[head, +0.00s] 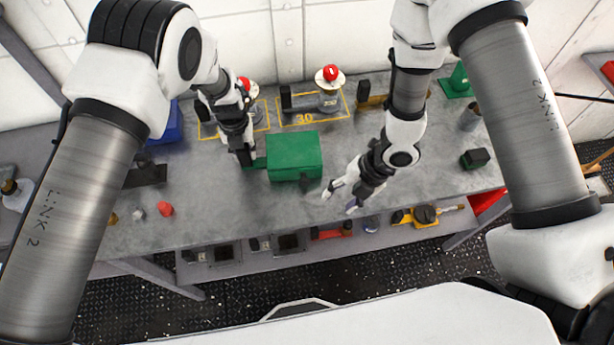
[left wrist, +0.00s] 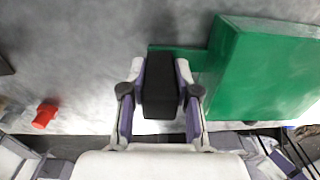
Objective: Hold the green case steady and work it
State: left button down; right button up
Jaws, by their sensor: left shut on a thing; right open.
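The green case (head: 294,155) stands on the grey bench, with a flat green tab at its left side. It also shows large in the left wrist view (left wrist: 265,70). My left gripper (head: 244,158) is at the case's left side, shut on a black block (left wrist: 160,85) that sits by the green tab. A small dark part (head: 308,186) shows at the case's front right; its shape is unclear. My right gripper (head: 339,201) is open and empty, in front and to the right of the case, apart from it.
Red-topped fixtures (head: 330,80) stand in yellow outlines behind the case. A red piece (head: 165,209) lies to the left; it also shows in the left wrist view (left wrist: 44,116). A dark green-black block (head: 474,158) sits to the right. Bench surface between is mostly clear.

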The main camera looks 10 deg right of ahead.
aim_at(306, 181)
jog(key=w+a+r+n+t, duration=0.1)
jog(key=w+r+n+t, duration=0.1)
jog(key=w+r, duration=0.5)
jog(key=x, duration=1.2)
jog(key=shift+s+f, duration=0.2)
jog(key=shift+s, duration=0.1)
jog(key=shift+s, duration=0.1)
grip_shut()
